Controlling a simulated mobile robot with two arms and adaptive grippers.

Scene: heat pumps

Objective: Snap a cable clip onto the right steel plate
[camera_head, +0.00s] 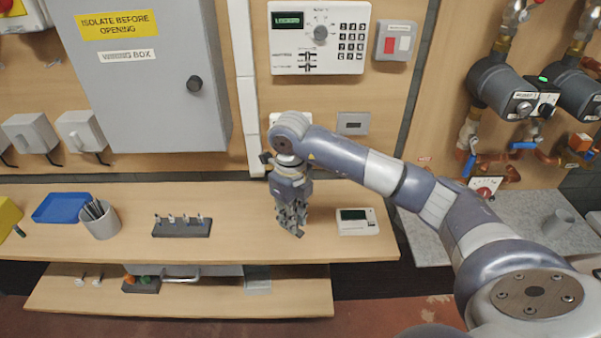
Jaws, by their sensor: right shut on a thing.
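My right gripper (292,224) points down over the middle of the wooden bench. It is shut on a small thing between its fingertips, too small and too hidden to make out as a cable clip. A grey steel plate (343,128) with a dark mark in its middle is on the wall, to the right of my right wrist. A paler plate (276,118) shows on the wall behind my arm, mostly covered. A dark rack (181,230) with several small upright pieces stands on the bench, left of the gripper. My left gripper is not in view.
A small white device (357,226) with a dark screen lies just right of the gripper. A pen cup (101,221) and a blue tray (62,207) stand at the left. A grey cabinet (150,95) juts from the wall. The bench between rack and gripper is clear.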

